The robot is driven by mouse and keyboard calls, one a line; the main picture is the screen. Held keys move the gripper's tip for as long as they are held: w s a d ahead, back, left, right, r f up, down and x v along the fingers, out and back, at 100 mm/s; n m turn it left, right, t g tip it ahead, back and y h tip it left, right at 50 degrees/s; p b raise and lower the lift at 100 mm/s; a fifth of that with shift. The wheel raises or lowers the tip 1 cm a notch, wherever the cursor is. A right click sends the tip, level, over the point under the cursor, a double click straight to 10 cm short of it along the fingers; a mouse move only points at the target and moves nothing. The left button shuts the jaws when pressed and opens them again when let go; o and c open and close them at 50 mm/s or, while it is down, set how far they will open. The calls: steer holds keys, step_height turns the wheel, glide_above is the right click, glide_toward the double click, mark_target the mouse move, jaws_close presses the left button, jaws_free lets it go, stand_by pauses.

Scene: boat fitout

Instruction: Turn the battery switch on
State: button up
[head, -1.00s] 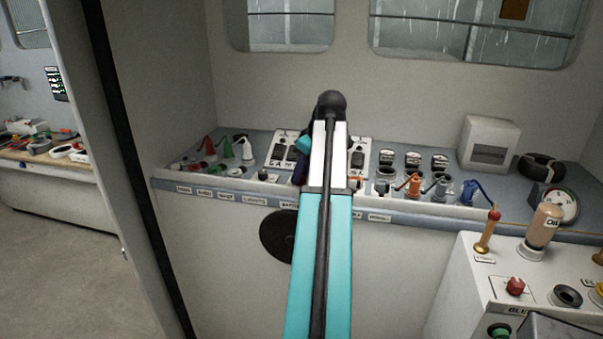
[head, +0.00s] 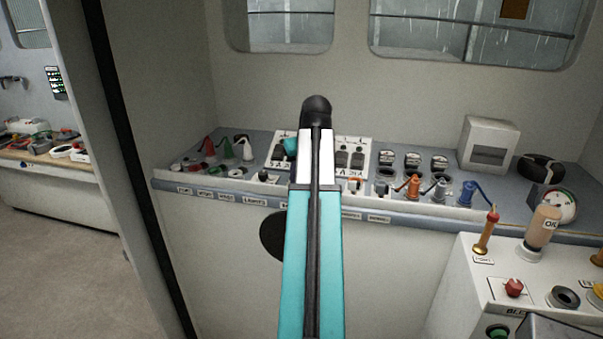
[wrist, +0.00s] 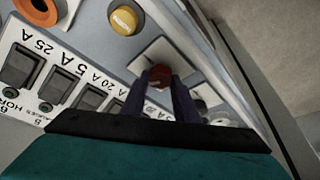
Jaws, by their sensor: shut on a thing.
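The battery switch, a dark red knob (wrist: 159,76) on a pale square plate (wrist: 172,54), shows in the wrist view. My gripper (wrist: 160,88) has its two dark fingers on either side of the knob and is shut on it. The fingers cover part of the knob, so I cannot tell which way it is turned. In the head view my arm hides the knob and the fingers.
A white breaker panel (head: 366,160) with black rockers stands beside the knob. A yellow button (wrist: 124,20) and an orange ring (wrist: 38,8) are near in the wrist view. Cable plugs (head: 413,187) stand to the right. Another red knob (head: 513,287) is on the front-right console.

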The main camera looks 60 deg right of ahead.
steer(key=m+g, duration=0.1)
steer(key=m, duration=0.2)
steer(key=m+h+p, duration=0.1)
steer(key=m, duration=0.1)
steer(key=shift+w+a+m+g, duration=0.15)
steer(key=shift+w+m+g, duration=0.05)
steer(key=shift+m+g, duration=0.2)
steer(key=m+g, duration=0.1)
steer(key=m, duration=0.2)
steer(key=m+g+h, duration=0.1)
steer(key=m, duration=0.2)
steer(key=shift+w, duration=0.15)
steer(key=shift+m, duration=0.3)
steer(key=o, duration=1.1)
steer(key=shift+c, duration=0.2)
steer(key=shift+r, duration=0.1)
steer(key=b+v, duration=0.3)
steer(key=v, duration=1)
steer(key=shift+w+r, duration=0.25)
steer(key=shift+r, duration=0.05)
